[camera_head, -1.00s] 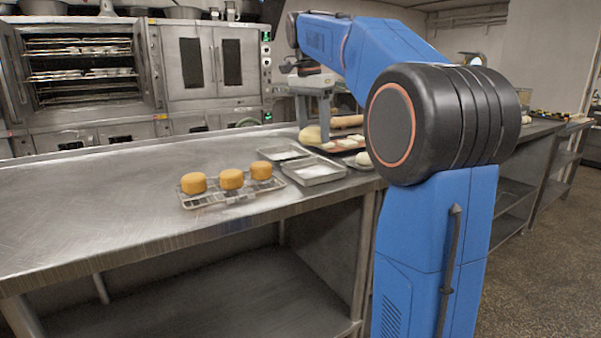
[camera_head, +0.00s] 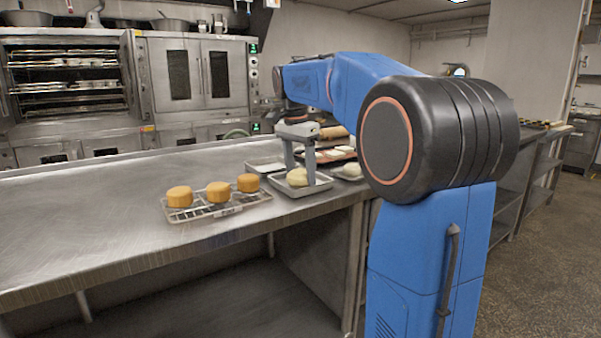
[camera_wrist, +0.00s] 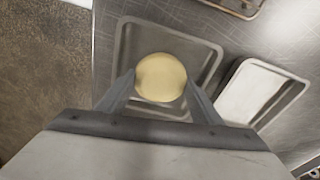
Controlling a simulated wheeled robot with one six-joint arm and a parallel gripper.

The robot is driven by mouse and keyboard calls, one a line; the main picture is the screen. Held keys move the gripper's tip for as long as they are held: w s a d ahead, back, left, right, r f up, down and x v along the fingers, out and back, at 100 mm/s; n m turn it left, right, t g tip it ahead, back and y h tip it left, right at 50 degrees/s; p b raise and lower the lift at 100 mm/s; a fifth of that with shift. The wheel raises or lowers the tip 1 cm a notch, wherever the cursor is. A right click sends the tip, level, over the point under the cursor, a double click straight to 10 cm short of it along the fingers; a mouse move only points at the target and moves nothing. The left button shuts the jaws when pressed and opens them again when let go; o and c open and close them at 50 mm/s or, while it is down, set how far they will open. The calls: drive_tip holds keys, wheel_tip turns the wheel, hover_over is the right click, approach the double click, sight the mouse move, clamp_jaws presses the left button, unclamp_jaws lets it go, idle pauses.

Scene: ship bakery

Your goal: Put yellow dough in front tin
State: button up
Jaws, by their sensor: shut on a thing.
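The yellow dough (camera_head: 298,177) is a round pale ball between the two fingers of my gripper (camera_head: 302,180). It is over the front tin (camera_head: 318,187), a shallow metal tray near the counter's front edge. In the wrist view the dough (camera_wrist: 160,78) is pinched between both fingertips (camera_wrist: 160,82), within the outline of the front tin (camera_wrist: 190,48). I cannot tell whether it touches the tin's floor. The back tin (camera_head: 254,168) lies behind and shows in the wrist view (camera_wrist: 262,93) to the right.
A wire rack (camera_head: 220,209) with orange-yellow round cakes (camera_head: 218,192) stands left of the tins. A pale dough ball (camera_head: 352,170) and a tray with several pieces (camera_head: 335,154) lie to the right. The left counter (camera_head: 80,210) is clear.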

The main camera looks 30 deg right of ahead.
sight(297, 180)
drive_tip(key=o, duration=1.2)
drive_tip(key=shift+f, duration=0.1)
wheel_tip(297, 180, up, 12)
drive_tip(key=a, duration=0.1)
drive_tip(key=shift+s+a, duration=0.15)
drive_tip(key=shift+a, duration=0.05)
